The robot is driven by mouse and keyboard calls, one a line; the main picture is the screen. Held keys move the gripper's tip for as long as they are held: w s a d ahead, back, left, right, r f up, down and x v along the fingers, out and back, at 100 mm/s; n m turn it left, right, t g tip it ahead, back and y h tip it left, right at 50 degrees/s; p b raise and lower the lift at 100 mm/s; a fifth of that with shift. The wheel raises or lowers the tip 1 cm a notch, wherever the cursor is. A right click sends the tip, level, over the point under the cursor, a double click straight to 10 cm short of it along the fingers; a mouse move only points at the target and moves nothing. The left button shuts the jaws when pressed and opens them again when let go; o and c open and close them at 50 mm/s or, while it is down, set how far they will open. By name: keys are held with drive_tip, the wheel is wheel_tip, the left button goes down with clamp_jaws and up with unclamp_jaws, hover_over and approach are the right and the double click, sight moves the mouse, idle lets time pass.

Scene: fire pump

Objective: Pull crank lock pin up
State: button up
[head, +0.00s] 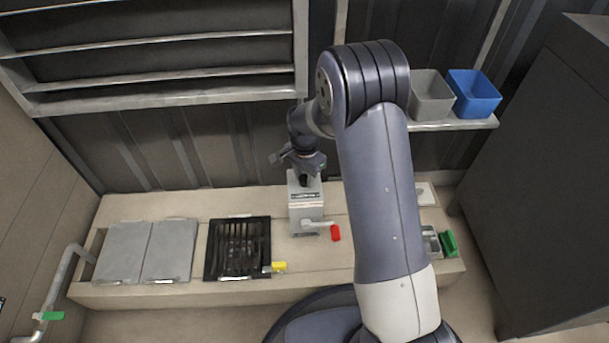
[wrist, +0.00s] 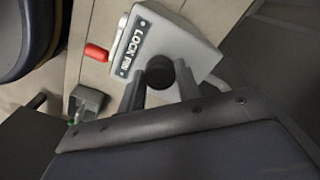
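The grey crank box (head: 305,212) stands on the counter, and its top plate shows "LOCK PIN" lettering in the wrist view (wrist: 160,45). The lock pin's round black knob (wrist: 160,72) sits on the top plate; part of it also shows in the head view (head: 304,181), below my gripper (head: 303,168). In the wrist view my gripper (wrist: 160,82) has its two fingers apart, one on each side of the knob. Contact with the knob cannot be made out. The crank's red handle (head: 335,232) sticks out at the box's front right, also visible in the wrist view (wrist: 96,52).
A black grate (head: 238,249) with a yellow handle (head: 279,267) and grey lids (head: 123,253) lie to the left. A grey bin (head: 431,97) and a blue bin (head: 474,93) stand on a shelf. A dark cabinet (head: 545,180) stands at right.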

sight(305, 178)
clamp_jaws()
drive_tip(key=shift+r, duration=0.1)
wheel_tip(305, 178, up, 3)
drive_tip(key=p, duration=0.2)
drive_tip(key=shift+p, duration=0.4)
drive_tip(key=o, duration=0.5)
unclamp_jaws()
